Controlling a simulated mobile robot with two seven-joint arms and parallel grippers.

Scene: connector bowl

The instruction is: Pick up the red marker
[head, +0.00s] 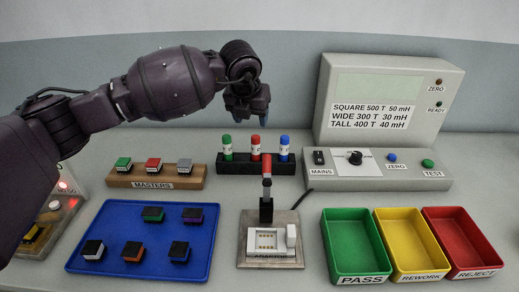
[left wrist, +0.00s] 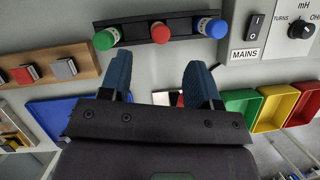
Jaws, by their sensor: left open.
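The red marker (head: 256,148) stands upright in a black rack (head: 231,168), between a green marker (head: 227,147) and a blue marker (head: 284,148). In the left wrist view the red marker (left wrist: 160,33) shows end-on near the top, between the green and blue ones, beyond the fingertips. My left gripper (head: 248,114) is above and behind the rack, its fingers pointing down, open and empty. Its two blue fingers (left wrist: 158,72) stand apart in the wrist view, with nothing between them. My right gripper is not in view.
A red-handled clamp fixture (head: 268,247) stands in front of the rack. A wooden MASTERS block (head: 155,183) and a blue tray (head: 80,258) with several components are left. A meter (head: 380,170) and green, yellow and red bins (head: 350,278) are right.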

